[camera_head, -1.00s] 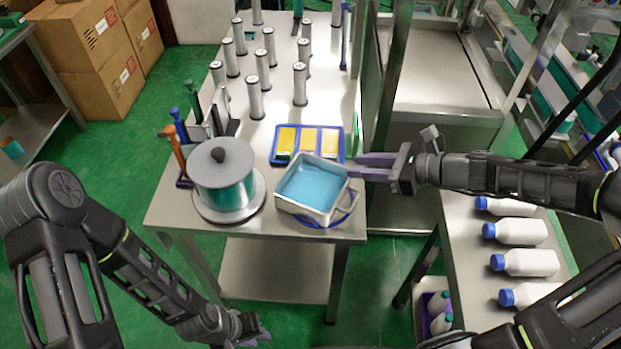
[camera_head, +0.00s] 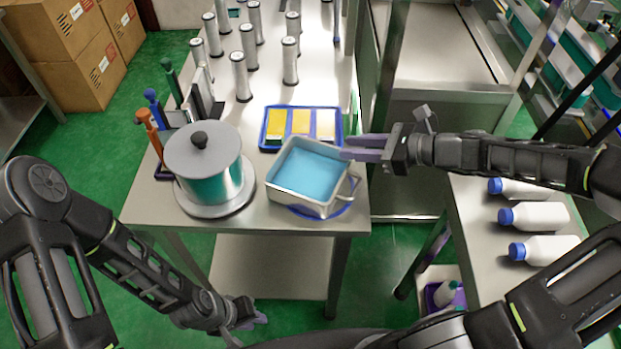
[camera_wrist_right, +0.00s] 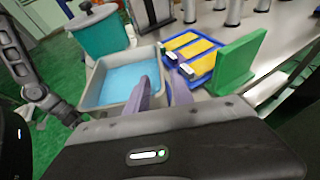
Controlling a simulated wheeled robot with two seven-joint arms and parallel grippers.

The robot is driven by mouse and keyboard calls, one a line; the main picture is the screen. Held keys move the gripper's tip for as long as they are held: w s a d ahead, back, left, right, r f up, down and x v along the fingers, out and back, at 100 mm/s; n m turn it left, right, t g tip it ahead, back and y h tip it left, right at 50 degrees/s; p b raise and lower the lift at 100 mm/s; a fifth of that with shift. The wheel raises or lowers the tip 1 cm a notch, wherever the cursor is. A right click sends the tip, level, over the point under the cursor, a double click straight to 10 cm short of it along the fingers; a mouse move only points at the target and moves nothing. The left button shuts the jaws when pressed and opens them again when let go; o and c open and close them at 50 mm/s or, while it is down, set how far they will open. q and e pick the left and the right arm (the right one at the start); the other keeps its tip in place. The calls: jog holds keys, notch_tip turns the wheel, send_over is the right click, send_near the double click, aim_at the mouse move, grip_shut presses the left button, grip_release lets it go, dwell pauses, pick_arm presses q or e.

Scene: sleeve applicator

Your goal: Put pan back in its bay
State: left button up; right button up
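The pan (camera_head: 283,203) is a square metal pan with a blue inside and a wire handle on its right. It sits near the table's front edge, partly over a round blue piece (camera_head: 340,208). My right gripper (camera_head: 350,148) comes from the right with its fingers at the pan's far right corner. No bay is clearly identifiable.
A lidded pot (camera_head: 208,165) stands left of the pan. A blue tray (camera_head: 268,128) with yellow pieces lies behind it, and a green block (camera_wrist_right: 230,65) stands nearby. Upright cylinders fill the back. A metal frame (camera_head: 392,70) rises at right; white bottles (camera_head: 535,216) lie on a side table.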

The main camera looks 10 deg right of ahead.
aim_at(324, 145)
jog(key=shift+x, duration=1.3)
jog(key=x, duration=0.5)
jog(key=shift+a+r, duration=0.15)
grip_shut()
dwell(0.9)
